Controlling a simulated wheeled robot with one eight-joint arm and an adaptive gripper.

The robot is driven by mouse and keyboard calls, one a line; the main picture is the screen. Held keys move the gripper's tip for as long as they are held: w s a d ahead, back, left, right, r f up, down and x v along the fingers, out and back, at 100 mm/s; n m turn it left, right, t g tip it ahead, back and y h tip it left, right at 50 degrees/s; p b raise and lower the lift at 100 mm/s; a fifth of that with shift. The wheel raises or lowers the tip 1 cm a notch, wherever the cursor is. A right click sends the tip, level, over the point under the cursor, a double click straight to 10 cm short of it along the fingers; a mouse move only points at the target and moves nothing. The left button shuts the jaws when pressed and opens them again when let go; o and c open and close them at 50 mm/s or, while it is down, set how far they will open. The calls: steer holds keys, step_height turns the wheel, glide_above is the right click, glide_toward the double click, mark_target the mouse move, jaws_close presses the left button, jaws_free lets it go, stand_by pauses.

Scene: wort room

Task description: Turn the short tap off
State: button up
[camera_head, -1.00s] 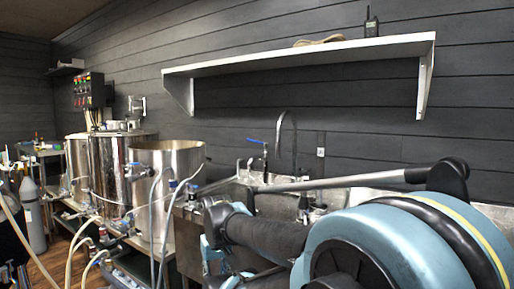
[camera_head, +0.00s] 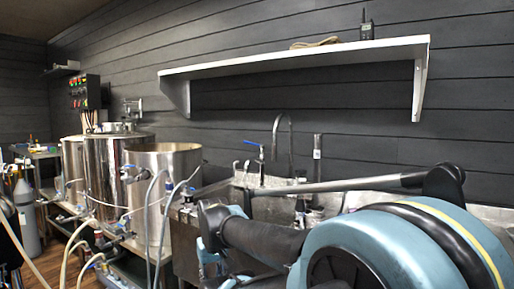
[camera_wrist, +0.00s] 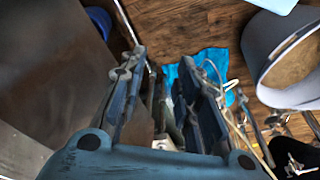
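A short tap with a blue lever handle (camera_head: 255,146) stands at the sink in the head view, left of a tall curved dark tap (camera_head: 283,138). Whether the water runs cannot be made out. My arm crosses in front of the sink and hides much of it. My gripper (camera_wrist: 162,58) is open in the wrist view, its two fingers apart with nothing held between them. It points down toward the wooden floor, and neither tap shows in that view.
Steel kettles (camera_head: 160,190) with hoses stand left of the sink. A white shelf (camera_head: 300,61) hangs on the dark wall above it. In the wrist view, a grey bucket (camera_wrist: 262,50) stands at right on the floor, near a blue item (camera_wrist: 212,62).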

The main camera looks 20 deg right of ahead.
step_height(320, 180, up, 2)
steer(key=shift+d+r, duration=0.1)
jaws_close()
steer(key=w+d+r+m+t+h, duration=0.1)
steer(key=w+d+r, duration=0.3)
steer(key=w+r, duration=0.65)
steer(key=w+d+r+m+t, duration=0.15)
steer(key=w+d+r, duration=0.25)
steer(key=w+r, duration=0.6)
steer(key=w+d+r+m+h, duration=0.15)
steer(key=w+d+r, duration=0.25)
steer(key=w+r, duration=0.65)
step_height(320, 180, up, 13)
steer(key=m+t+h, duration=0.2)
steer(key=m+h, duration=0.1)
steer(key=m, duration=0.1)
glide_above(254, 144)
steer(key=w+a, duration=0.2)
steer(key=a, duration=0.3)
steer(key=x, duration=1)
steer(key=shift+s+a+f, duration=0.2)
steer(key=shift+s+a, duration=0.25)
steer(key=shift+s, duration=0.3)
steer(key=shift+s+a+f, duration=0.15)
steer(key=shift+s+a, duration=0.35)
steer(key=shift+s, duration=0.2)
